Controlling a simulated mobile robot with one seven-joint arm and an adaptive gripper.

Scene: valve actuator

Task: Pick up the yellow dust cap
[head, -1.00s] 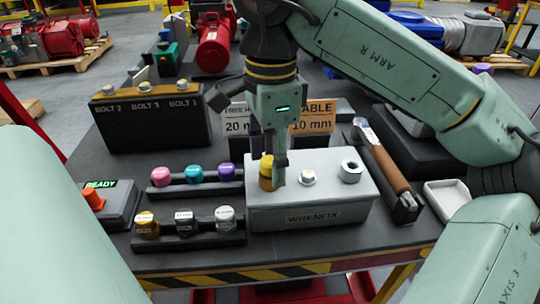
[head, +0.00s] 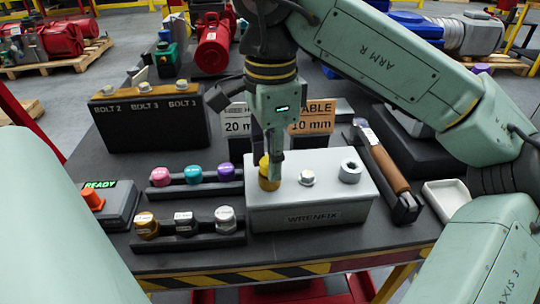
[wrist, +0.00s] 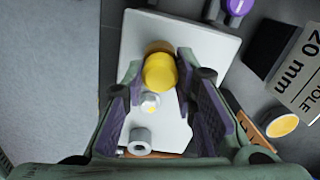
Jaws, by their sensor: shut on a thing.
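The yellow dust cap (head: 266,178) is at the left end of the grey WRENFIX box (head: 312,217). My gripper (head: 270,168) points down from above and is shut on the cap. In the wrist view the cap (wrist: 160,73) sits between my two fingertips (wrist: 159,80). A darker gold round part (wrist: 157,47) shows just behind the cap there. I cannot tell whether the cap is clear of the box top. My finger partly covers the cap in the head view.
A silver hex bolt (head: 307,178) and a grey ring (head: 350,172) stand on the box to the right. Racks of coloured knobs (head: 195,175) and metal knobs (head: 187,224) lie left. A brown-handled tool (head: 385,167) and a white tray (head: 447,194) are right. Label signs (head: 311,117) stand behind.

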